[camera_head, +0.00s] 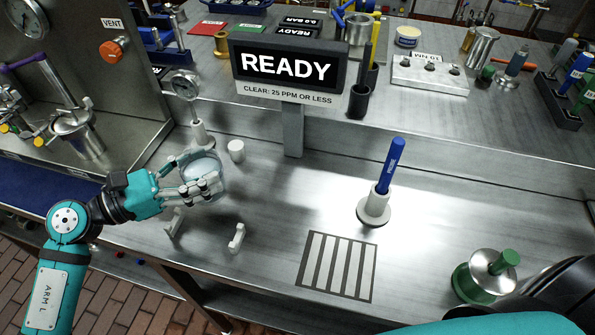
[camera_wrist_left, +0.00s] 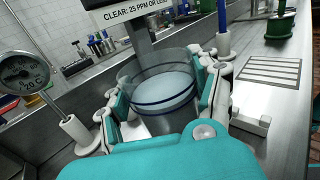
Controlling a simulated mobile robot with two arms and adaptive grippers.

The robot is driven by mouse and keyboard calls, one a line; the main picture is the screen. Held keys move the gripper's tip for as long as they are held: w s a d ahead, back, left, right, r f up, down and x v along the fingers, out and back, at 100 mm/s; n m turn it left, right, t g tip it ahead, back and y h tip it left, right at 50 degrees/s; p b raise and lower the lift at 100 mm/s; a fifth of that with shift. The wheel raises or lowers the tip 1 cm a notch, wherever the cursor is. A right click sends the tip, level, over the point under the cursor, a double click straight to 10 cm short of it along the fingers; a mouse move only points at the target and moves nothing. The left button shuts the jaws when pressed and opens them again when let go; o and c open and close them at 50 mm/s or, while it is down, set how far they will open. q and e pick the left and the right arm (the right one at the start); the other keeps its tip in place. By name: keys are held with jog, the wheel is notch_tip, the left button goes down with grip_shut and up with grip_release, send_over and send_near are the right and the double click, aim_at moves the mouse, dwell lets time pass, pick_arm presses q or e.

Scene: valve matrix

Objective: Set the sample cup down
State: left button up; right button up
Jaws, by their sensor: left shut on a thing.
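My left gripper (camera_head: 203,184) is shut on the sample cup (camera_head: 205,170), a clear round cup with pale content. In the left wrist view the cup (camera_wrist_left: 160,84) sits between the fingers of the left gripper (camera_wrist_left: 165,105), open end up. The gripper is over the left part of the steel bench. I cannot tell whether the cup's base touches the bench. Part of the cup is hidden by the fingers in the head view. At the lower right of the head view a dark shape and a teal part of mine show, but no right gripper.
A gauge (camera_head: 186,86) on a white base and a white cap (camera_head: 236,151) stand behind the cup. White brackets (camera_head: 236,238) are in front. A striped mat (camera_head: 338,265), a blue probe (camera_head: 390,166) in its stand and a green spool (camera_head: 486,277) lie rightward. The bench centre is clear.

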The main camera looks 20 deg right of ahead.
aim_at(216, 165)
pick_arm(q)
jog(key=d+p, duration=0.1)
jog(key=d, duration=0.2)
jog(key=shift+r, duration=0.1)
jog(key=d+p, duration=0.1)
jog(key=d, duration=0.3)
jog(key=s+d+f+p, duration=0.1)
jog(key=d, duration=0.3)
jog(key=s+d+p, duration=0.1)
jog(key=d, duration=0.3)
jog(key=shift+s+d+f, duration=0.2)
jog(key=shift+d+f, duration=0.15)
jog(key=shift+d, duration=0.05)
notch_tip(216, 165, down, 3)
jog(key=shift+f, duration=0.15)
pick_arm(e)
jog(key=r, duration=0.4)
jog(key=shift+s+a+r, duration=0.25)
jog(key=shift+s+a, duration=0.1)
jog(key=shift+a, duration=0.05)
pick_arm(q)
jog(key=shift+f, duration=0.1)
pick_arm(e)
jog(key=shift+f, duration=0.1)
